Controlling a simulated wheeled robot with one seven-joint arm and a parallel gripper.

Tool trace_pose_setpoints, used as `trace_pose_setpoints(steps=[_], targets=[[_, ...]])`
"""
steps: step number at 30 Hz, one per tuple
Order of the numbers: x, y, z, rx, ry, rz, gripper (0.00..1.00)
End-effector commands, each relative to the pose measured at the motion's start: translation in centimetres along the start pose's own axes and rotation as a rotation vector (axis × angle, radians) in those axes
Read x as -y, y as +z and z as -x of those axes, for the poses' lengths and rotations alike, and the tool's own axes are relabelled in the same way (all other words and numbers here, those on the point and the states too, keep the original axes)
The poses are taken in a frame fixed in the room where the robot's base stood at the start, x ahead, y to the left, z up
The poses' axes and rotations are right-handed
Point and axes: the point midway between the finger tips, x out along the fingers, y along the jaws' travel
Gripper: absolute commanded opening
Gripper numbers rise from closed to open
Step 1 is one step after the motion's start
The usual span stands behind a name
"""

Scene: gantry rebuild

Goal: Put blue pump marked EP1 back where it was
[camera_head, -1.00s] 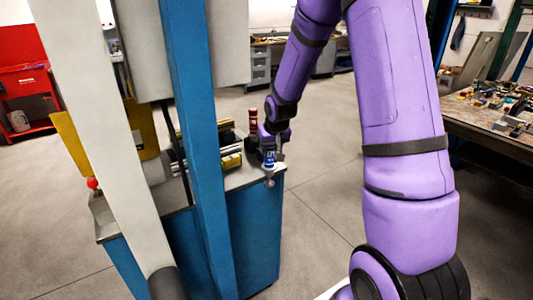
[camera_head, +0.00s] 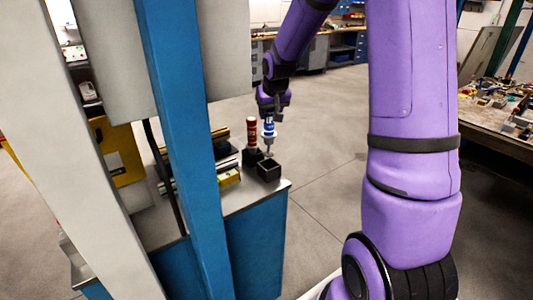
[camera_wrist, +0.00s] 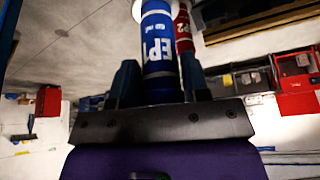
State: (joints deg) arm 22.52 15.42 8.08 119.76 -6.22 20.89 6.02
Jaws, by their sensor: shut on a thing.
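My gripper (camera_head: 271,108) is shut on the blue pump (camera_head: 269,127), which hangs upright with a pale lower end. In the wrist view the pump (camera_wrist: 158,45) shows the white mark EP1 between my two fingers. Below it, on the bench corner, is a black square holder (camera_head: 268,171) with an open top. The pump's lower end appears above this holder and apart from it. A red pump (camera_head: 251,132) stands upright in another black holder just to the left. The wrist view shows the red pump (camera_wrist: 183,30) close behind, its mark partly hidden.
The blue bench (camera_head: 256,240) has a grey top, with yellow and dark parts (camera_head: 226,165) left of the holders. A blue post (camera_head: 185,150) and a white beam stand in front and hide part of the bench. Open floor lies to the right.

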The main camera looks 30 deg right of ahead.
Motion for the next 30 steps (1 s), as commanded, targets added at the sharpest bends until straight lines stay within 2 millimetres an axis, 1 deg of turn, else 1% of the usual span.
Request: trace_pose_setpoints(steps=[1,6,9,15,21,24,30], targets=[[0.0,0.5,-0.9,0.006,0.000,0.001,0.12],[0.0,1.6,-3.5,0.005,-0.001,0.001,0.12],[0.0,2.1,-4.5,0.003,0.000,0.003,0.12],[0.0,2.5,-5.5,0.002,0.000,0.000,0.12],[0.0,3.6,-7.9,0.004,0.000,0.002,0.12],[0.0,3.8,-8.4,0.001,0.000,0.001,0.12],[0.0,3.8,-8.3,0.000,0.000,0.001,0.12]])
